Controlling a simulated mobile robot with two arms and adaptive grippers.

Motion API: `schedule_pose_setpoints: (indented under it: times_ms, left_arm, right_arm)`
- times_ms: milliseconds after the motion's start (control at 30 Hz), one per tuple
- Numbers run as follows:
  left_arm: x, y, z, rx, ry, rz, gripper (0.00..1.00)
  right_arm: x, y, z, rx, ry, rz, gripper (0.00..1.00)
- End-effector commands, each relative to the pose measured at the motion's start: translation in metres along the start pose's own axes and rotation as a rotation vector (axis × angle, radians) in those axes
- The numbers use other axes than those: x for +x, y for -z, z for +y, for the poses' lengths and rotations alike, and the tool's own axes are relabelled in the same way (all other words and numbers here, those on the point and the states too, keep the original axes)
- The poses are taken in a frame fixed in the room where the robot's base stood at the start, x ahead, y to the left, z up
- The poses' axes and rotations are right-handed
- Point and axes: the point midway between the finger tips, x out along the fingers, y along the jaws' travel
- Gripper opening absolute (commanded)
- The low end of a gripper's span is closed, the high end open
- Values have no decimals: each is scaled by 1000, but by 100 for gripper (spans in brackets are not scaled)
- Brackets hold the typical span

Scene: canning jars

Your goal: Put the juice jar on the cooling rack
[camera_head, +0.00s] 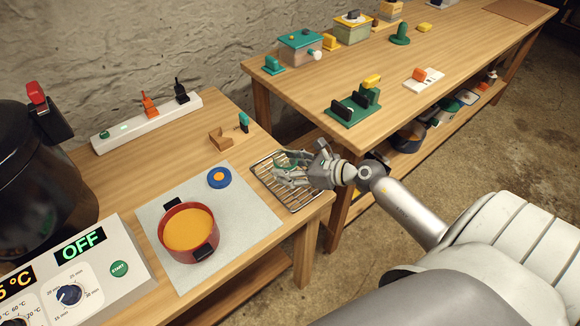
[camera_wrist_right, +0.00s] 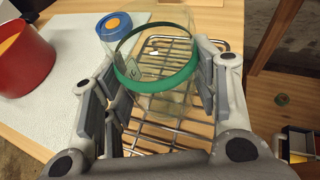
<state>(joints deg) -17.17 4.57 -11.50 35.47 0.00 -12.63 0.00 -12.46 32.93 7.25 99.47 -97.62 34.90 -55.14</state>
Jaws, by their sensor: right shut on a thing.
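The jar (camera_wrist_right: 157,82) is clear glass with a green band. It sits between the fingers of my right gripper (camera_wrist_right: 152,92), which is shut on it. In the head view the right gripper (camera_head: 291,171) is over the wire cooling rack (camera_head: 290,203) at the table's right corner, and the jar is mostly hidden by the fingers. The rack's bars (camera_wrist_right: 160,134) show through and below the jar in the wrist view. I cannot tell whether the jar's base touches the rack. My left gripper is not in view.
A red pot (camera_head: 166,238) of orange liquid and a blue-and-orange lid-like disc (camera_head: 219,178) stand on a pale mat (camera_head: 247,225), left of the rack. A wooden holder (camera_head: 221,139) stands behind. A second table (camera_head: 310,85) lies beyond.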

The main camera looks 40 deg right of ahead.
Motion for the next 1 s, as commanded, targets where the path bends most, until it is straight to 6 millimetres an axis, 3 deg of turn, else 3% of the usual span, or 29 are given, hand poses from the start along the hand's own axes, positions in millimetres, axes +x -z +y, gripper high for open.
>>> schedule_pose_setpoints:
  times_ms: [100,133,300,733,1000]
  left_arm:
    - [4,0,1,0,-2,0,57]
    - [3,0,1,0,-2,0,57]
    - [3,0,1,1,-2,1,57]
    - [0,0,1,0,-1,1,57]
    - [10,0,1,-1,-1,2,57]
  right_arm:
    - [2,4,0,-1,0,-1,21]
    - [1,3,0,0,0,0,57]
    - [1,3,0,0,0,1,76]
    - [-3,0,0,0,0,1,76]
    - [-42,3,0,-1,0,4,76]
